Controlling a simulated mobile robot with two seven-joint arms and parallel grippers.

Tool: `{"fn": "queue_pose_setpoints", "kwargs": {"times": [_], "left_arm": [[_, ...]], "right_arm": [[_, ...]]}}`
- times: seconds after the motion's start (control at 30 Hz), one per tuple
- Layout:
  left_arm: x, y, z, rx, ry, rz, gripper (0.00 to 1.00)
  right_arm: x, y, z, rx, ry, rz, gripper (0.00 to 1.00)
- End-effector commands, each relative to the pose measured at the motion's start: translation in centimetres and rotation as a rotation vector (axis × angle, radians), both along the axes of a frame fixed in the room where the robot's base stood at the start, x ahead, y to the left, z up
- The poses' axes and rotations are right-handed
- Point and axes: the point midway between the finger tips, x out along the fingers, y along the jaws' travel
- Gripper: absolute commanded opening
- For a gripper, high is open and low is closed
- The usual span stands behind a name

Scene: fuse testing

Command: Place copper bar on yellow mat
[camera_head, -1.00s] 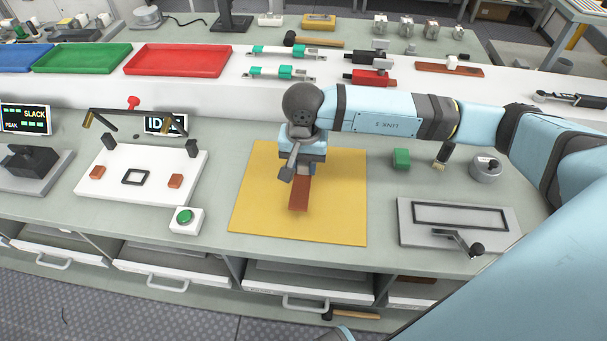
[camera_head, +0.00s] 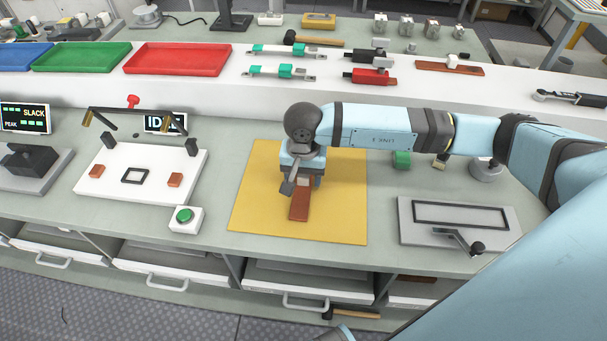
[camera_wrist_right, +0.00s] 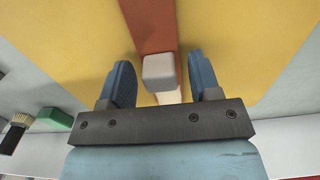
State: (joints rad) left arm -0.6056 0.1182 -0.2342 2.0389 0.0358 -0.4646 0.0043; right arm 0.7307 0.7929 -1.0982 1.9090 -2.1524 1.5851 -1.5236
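The copper bar (camera_head: 299,207) is a flat reddish-brown strip lying on the yellow mat (camera_head: 258,205), a little right of the mat's middle. In the right wrist view the bar (camera_wrist_right: 147,22) carries a pale block (camera_wrist_right: 159,71) on top. My right gripper (camera_head: 304,182) is just above the bar's far part and hides some of it in the head view. In the right wrist view its two blue fingers (camera_wrist_right: 158,66) stand apart on either side of the block, with a gap visible at each side. My left gripper is in neither view.
A white fixture (camera_head: 130,190) and a green button box (camera_head: 187,220) stand left of the mat. A grey framed plate (camera_head: 408,232) with a lever and a green block (camera_head: 402,159) are on the right. A similar brown bar (camera_head: 430,66) lies on the back shelf.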

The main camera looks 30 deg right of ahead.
Motion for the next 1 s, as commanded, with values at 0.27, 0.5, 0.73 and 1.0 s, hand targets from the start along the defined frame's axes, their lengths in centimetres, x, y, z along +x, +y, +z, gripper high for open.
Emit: {"fn": "queue_pose_setpoints", "kwargs": {"times": [0.27, 0.5, 0.73, 1.0], "left_arm": [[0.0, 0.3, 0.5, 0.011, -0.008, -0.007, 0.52], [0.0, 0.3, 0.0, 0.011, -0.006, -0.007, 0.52], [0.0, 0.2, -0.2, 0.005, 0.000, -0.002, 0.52], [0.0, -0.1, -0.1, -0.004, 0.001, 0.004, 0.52]], "right_arm": [[0.0, 0.0, 0.8, 0.000, -0.001, 0.000, 0.57], [0.1, 0.0, 5.4, 0.000, -0.006, 0.001, 0.57], [0.1, 0.0, 10.0, 0.001, -0.003, 0.001, 0.57], [0.0, 0.0, 12.3, 0.000, -0.001, -0.001, 0.57]]}}
